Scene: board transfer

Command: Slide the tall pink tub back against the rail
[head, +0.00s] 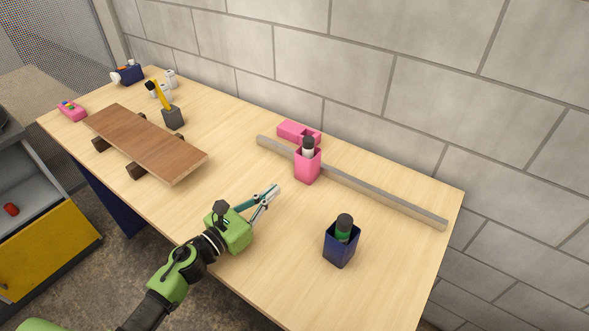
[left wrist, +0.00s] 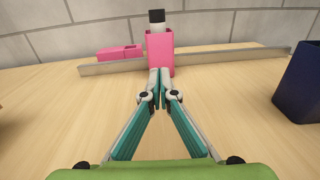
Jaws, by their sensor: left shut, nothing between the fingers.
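The tall pink tub (head: 307,170) stands upright in front of the grey rail (head: 390,199), with a dark-capped white bottle (head: 308,147) in it. In the left wrist view the tub (left wrist: 160,48) is straight ahead, with the rail (left wrist: 225,59) running behind it. I cannot tell whether tub and rail touch. My left gripper (head: 276,189) is shut and empty, low over the table, pointing at the tub's front. In the head view a small gap shows between fingertips and tub. In the left wrist view the fingertips (left wrist: 160,72) overlap the tub's lower front. My right gripper is out of view.
A low pink container (head: 297,131) lies behind the rail. A navy tub (head: 340,248) with a green, dark-capped bottle stands at the near right. A brown board (head: 145,142) on dark blocks lies left. The table's middle is clear.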

